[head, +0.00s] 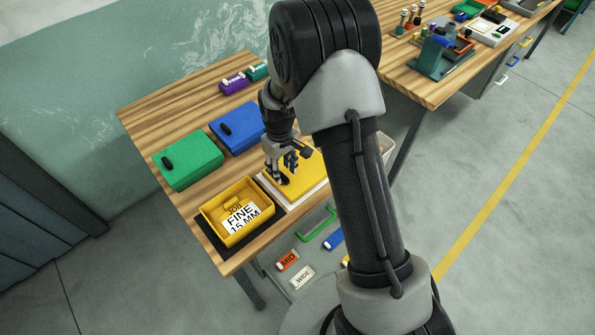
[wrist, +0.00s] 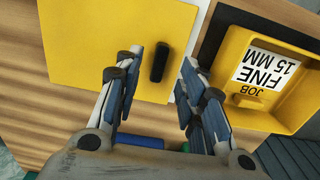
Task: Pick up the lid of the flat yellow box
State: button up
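A flat yellow lid (head: 309,166) with a black handle lies on a white surface on the wooden bench, right of an open yellow box (head: 217,218). The lid fills the upper left of the wrist view (wrist: 85,50), and its upright black handle (wrist: 160,62) stands near its right edge. My gripper (head: 287,166) is over the lid, pointing down. In the wrist view its fingers (wrist: 159,66) are spread, one on each side of the handle, with gaps. I cannot tell how far the fingertips are above the lid.
The open box stands on a black mat (head: 212,240) and holds a "JOB FINE 15 MM" card (head: 243,216). A green box (head: 190,160) and a blue box (head: 238,127), both with black handles, stand behind. Bare wood lies at the bench's left.

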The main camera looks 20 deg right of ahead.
aim_at(283, 175)
notch_tip(283, 175, down, 3)
jog(key=shift+f, duration=0.1)
grip_shut()
dwell(0.4)
